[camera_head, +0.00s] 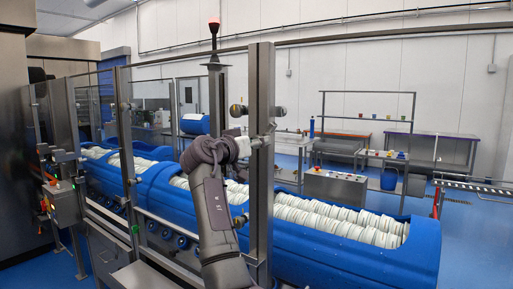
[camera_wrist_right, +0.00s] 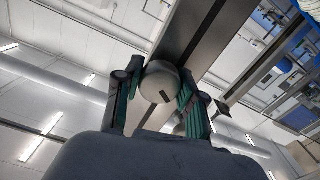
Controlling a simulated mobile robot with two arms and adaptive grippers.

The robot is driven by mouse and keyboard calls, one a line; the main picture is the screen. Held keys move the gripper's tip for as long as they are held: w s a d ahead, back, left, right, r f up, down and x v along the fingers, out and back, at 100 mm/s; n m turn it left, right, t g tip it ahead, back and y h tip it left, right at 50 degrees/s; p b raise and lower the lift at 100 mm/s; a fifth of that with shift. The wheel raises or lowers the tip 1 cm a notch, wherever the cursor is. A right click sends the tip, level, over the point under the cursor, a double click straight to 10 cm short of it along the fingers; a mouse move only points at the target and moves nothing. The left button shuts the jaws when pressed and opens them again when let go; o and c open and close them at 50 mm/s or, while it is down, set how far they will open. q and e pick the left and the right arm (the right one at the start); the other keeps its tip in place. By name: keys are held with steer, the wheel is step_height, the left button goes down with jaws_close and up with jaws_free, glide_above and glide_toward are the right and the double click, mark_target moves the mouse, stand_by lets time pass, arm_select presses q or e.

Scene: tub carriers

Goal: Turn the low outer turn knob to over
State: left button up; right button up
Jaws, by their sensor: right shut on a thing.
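My right gripper (camera_head: 258,142) reaches up to the tall metal post (camera_head: 262,90) and sits against its side. In the right wrist view, the right gripper (camera_wrist_right: 158,95) has its two green-padded fingers closed on either side of a round pale grey turn knob (camera_wrist_right: 160,84). A short dark mark shows on the knob's face. In the head view the gripper hides most of the held knob. Another round knob (camera_head: 279,111) shows higher on the post. My left gripper is not in view.
Blue tub carriers (camera_head: 340,250) filled with rows of pale discs run behind the post. Glazed guard frames (camera_head: 125,140) stand to the left. A control box (camera_head: 335,186) and benches stand farther back right, with open blue floor (camera_head: 470,240) beyond.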

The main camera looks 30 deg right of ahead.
steer(key=m+b, duration=0.1)
steer(key=m, duration=0.4)
steer(key=shift+f+m+b, duration=0.1)
steer(key=shift+m+b, duration=0.2)
steer(key=m+b, duration=0.1)
steer(key=m, duration=0.4)
steer(key=shift+m, duration=0.4)
steer(key=o, duration=1.1)
steer(key=shift+w, duration=0.1)
steer(key=shift+o, duration=0.2)
steer(key=v, duration=1.2)
